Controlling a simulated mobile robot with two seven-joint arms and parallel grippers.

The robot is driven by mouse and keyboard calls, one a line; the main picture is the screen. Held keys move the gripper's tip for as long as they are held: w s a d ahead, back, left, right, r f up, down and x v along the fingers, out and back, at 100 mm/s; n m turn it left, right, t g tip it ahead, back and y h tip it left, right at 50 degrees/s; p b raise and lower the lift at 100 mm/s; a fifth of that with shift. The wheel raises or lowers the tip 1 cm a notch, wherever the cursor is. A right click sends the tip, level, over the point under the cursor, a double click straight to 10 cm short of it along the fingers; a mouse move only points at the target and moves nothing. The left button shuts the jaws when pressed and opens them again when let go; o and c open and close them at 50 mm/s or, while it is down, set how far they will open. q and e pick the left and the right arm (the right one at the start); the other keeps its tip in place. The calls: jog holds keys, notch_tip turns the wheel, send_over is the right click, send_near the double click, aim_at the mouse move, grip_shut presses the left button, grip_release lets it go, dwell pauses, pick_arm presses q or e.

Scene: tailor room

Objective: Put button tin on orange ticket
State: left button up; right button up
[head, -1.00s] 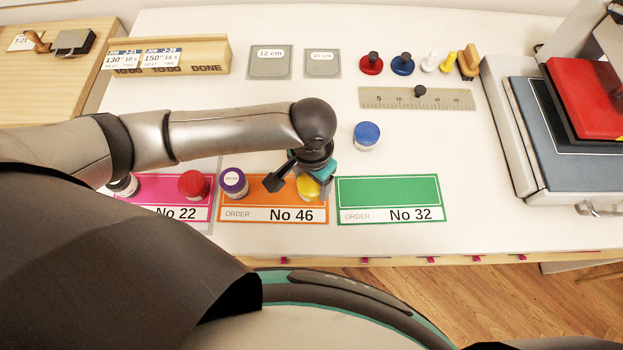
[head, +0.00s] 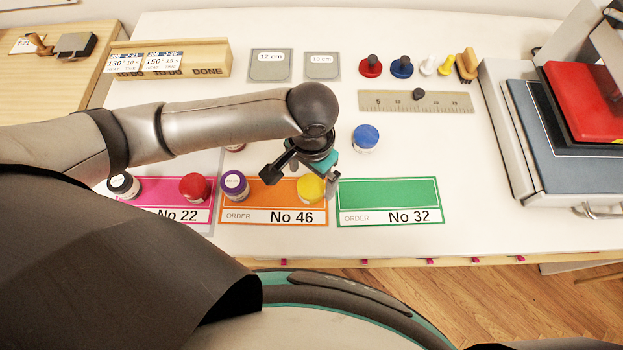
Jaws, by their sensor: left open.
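The orange ticket (head: 235,199), marked No 46, lies flat between a pink and a green ticket. A yellow-lidded round container (head: 311,187) stands upright on its right end. A purple-lidded one (head: 233,183) with a pale lid label stands at its left end. I cannot tell by its look which round container is the button tin. My left gripper (head: 301,176) is open and empty, its fingers apart just above and behind the yellow lid. My right gripper is not in view.
Red (head: 194,187) and black-lidded (head: 123,185) containers stand at the pink ticket (head: 150,196). A blue-lidded one (head: 365,138) stands behind the green ticket (head: 388,190), which is empty. A ruler (head: 440,102) lies behind; a press (head: 510,140) stands right.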

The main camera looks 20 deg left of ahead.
aim_at(311, 185)
pick_arm(q)
notch_tip(311, 185, up, 8)
jog(key=p, duration=0.1)
dwell(0.4)
